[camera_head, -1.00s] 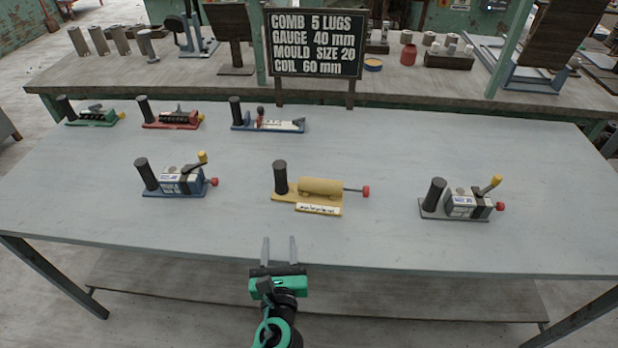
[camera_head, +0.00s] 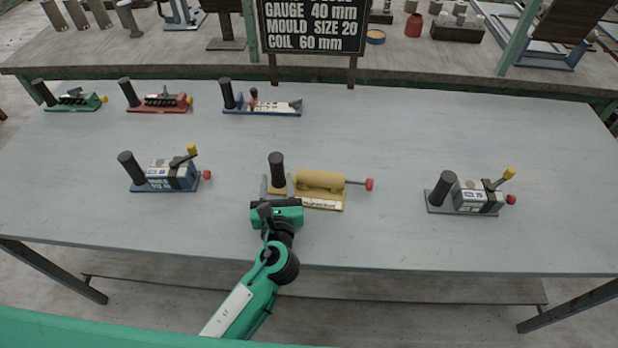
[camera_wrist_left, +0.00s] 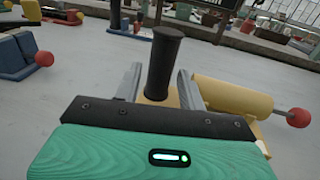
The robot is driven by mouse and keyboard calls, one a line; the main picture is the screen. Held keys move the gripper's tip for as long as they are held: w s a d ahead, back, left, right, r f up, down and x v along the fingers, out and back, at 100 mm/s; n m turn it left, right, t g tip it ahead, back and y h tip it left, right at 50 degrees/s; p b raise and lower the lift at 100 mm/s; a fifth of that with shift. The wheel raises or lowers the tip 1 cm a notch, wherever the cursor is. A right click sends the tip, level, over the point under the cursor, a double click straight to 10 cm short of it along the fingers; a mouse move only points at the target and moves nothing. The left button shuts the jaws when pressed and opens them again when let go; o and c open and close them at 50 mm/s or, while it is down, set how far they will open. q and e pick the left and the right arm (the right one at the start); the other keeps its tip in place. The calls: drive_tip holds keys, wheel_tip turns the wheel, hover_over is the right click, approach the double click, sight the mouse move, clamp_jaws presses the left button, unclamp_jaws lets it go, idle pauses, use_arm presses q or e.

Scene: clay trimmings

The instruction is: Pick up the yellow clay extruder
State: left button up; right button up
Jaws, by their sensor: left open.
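The yellow clay extruder (camera_head: 320,181) lies on the grey table near its front middle. It has a yellow barrel on a yellow base, an upright black handle at its left end and a red knob on a rod at its right. My left gripper (camera_head: 277,187) is open at the handle end, one finger on each side of the black handle in the picture. In the left wrist view the black handle (camera_wrist_left: 163,62) stands between the two open fingers (camera_wrist_left: 158,88), with gaps showing on both sides. The yellow barrel (camera_wrist_left: 230,96) is right of the fingers. My right gripper is not in view.
A blue-based tool (camera_head: 165,176) stands to the left and a grey-based one (camera_head: 470,195) to the right. Green (camera_head: 72,100), red (camera_head: 160,102) and blue (camera_head: 262,104) tools line the back left. A sign (camera_head: 312,25) stands behind. The table's back right is clear.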

sight(277, 164)
use_arm(q)
drive_tip(key=shift+w+a, duration=0.1)
drive_tip(key=shift+w, duration=0.4)
drive_tip(key=shift+w+r, duration=0.15)
drive_tip(key=shift+w, duration=0.4)
drive_tip(key=w, duration=0.2)
drive_tip(key=w+p, duration=0.1)
drive_tip(key=shift+w+a+r, duration=0.15)
drive_tip(key=shift+w+a, duration=0.1)
drive_tip(key=shift+w, duration=0.4)
clamp_jaws()
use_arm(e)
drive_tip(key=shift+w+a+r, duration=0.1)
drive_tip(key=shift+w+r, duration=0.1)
